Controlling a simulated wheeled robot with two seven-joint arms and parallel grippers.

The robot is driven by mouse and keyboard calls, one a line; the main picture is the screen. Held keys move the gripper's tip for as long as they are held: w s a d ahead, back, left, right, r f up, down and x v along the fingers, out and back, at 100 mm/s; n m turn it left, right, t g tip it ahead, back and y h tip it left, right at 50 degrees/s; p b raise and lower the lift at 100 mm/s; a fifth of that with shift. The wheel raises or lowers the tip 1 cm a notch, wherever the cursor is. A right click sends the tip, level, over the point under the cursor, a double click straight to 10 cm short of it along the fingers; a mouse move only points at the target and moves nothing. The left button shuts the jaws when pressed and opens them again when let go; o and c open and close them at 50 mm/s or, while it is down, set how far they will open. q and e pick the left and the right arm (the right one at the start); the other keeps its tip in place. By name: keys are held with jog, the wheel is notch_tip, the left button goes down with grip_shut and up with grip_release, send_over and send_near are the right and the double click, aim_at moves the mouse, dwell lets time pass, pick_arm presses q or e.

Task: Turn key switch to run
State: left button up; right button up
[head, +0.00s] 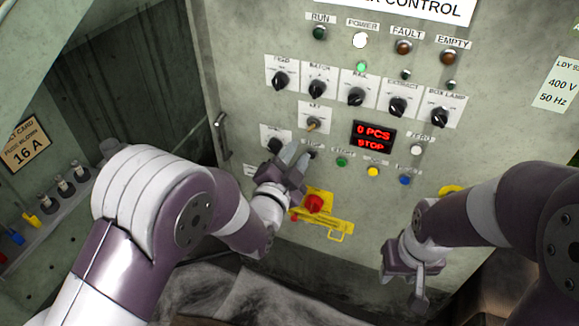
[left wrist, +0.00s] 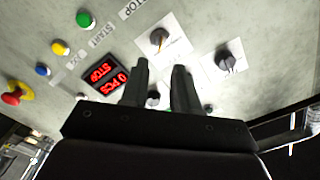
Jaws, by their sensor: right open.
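The key switch (head: 313,124) is a small brass-coloured key on a white plate in the middle of the control panel, left of the red display. It also shows in the left wrist view (left wrist: 158,38), above the fingers, with a yellowish key on a dark round body. Its exact setting is too small to read. My left gripper (head: 296,157) is open and empty, just below and left of the key switch, apart from it. Its two fingers (left wrist: 158,88) stand apart in the left wrist view. My right gripper (head: 416,290) is open and empty, low in front of the panel.
The display (head: 373,136) reads "0 PCS STOP". A row of black knobs (head: 356,96) runs above the key switch, and another knob (head: 275,145) lies left of my left gripper. Coloured buttons (head: 373,171) and a red emergency button (head: 314,203) lie below. A door handle (head: 221,135) is at left.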

pick_arm(q)
jog(key=v, duration=0.4)
jog(key=shift+s, duration=0.1)
jog(key=s+a+f+n+g+y+p, duration=0.3)
jog(key=s+a+f+n+g+y, duration=0.15)
jog(key=s+f+n+g, duration=0.5)
jog(key=s+a+r+n+g+y+p, duration=0.1)
jog(key=s+a+r+n+g+p, duration=0.2)
jog(key=s+a+r+g+p, duration=0.3)
jog(key=shift+s+a+r, duration=0.45)
jog(key=shift+a+r, duration=1.35)
jog(key=shift+a, duration=0.25)
